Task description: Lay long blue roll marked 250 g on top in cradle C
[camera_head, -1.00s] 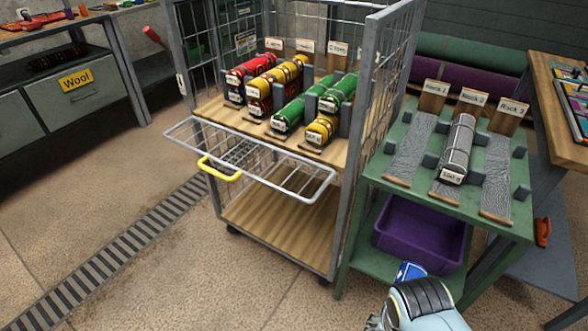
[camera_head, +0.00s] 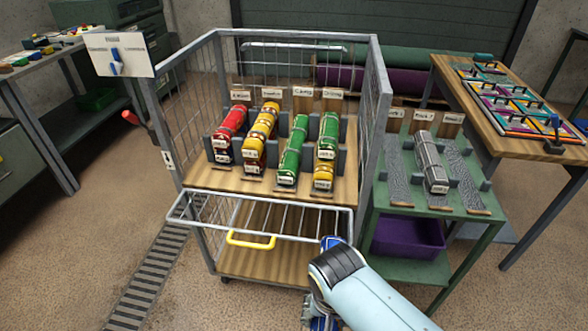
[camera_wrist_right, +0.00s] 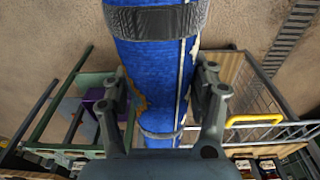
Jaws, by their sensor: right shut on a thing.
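My right gripper (camera_wrist_right: 161,92) is shut around a long blue roll (camera_wrist_right: 150,60) with grey straps and a pale edge strip. In the head view, my right arm hides most of the blue roll (camera_head: 331,243), low in front of the cart. Its weight mark is not visible. The wire cart's wooden deck (camera_head: 212,180) has cradles with small labels at the back; the third label from the left appears to read C (camera_head: 303,92). A long green roll (camera_head: 293,150) lies in that third cradle. My left gripper is not in view.
Red, yellow and green rolls (camera_head: 262,135) fill the neighbouring cradles. The cart's front gate (camera_head: 300,224) with a yellow handle (camera_head: 251,240) is folded out. A green rack table (camera_head: 470,225) at right holds a grey roll (camera_head: 431,160). Open floor lies left of the cart.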

